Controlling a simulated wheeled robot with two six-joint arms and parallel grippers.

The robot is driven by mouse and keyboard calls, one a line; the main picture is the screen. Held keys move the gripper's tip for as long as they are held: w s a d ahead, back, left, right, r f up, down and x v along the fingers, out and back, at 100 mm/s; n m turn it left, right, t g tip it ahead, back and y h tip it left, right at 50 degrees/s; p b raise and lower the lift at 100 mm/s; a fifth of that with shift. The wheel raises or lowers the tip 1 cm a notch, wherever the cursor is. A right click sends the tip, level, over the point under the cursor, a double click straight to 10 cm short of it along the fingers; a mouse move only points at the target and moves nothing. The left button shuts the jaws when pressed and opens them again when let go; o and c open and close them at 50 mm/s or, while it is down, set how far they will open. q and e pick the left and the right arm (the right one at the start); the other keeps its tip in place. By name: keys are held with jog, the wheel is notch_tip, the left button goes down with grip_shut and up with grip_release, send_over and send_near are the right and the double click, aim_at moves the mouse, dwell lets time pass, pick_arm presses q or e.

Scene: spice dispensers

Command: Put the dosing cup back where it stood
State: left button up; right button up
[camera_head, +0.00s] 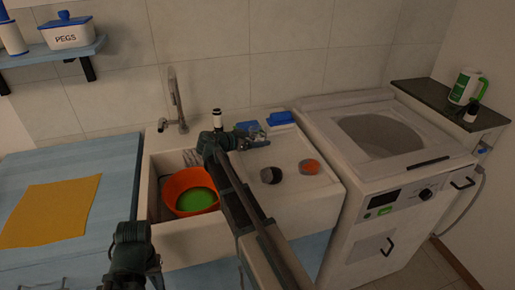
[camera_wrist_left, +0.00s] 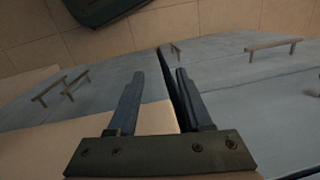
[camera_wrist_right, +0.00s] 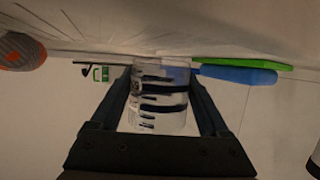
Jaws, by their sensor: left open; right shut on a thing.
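The dosing cup (camera_wrist_right: 160,100) is a small clear cup with dark blue markings. It is between the fingers of my right gripper (camera_wrist_right: 160,77), which is shut on it. In the head view my right gripper (camera_head: 254,133) holds the cup over the back of the white sink's drainboard (camera_head: 290,150), just left of a blue item. The gap under the cup is too small to judge. My left gripper (camera_wrist_left: 160,75) is open and empty, above a light blue surface with handles in the left wrist view.
An orange basin (camera_head: 172,187) with green inside sits in the sink bowl, under a tap (camera_head: 176,100). A blue-and-green item (camera_head: 281,118) lies at the drainboard's back. A dark round thing (camera_head: 271,175) and an orange one (camera_head: 310,167) lie nearer. A washing machine (camera_head: 375,190) stands right.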

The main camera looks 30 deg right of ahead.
notch_tip(320, 180, down, 2)
jog(key=shift+f+b, duration=0.2)
jog(key=shift+b, duration=0.5)
pick_arm(q)
notch_tip(320, 180, down, 2)
jog(key=shift+f, duration=0.1)
pick_arm(e)
jog(key=shift+r, duration=0.15)
jog(key=o, duration=1.4)
pick_arm(q)
jog(key=shift+f, duration=0.1)
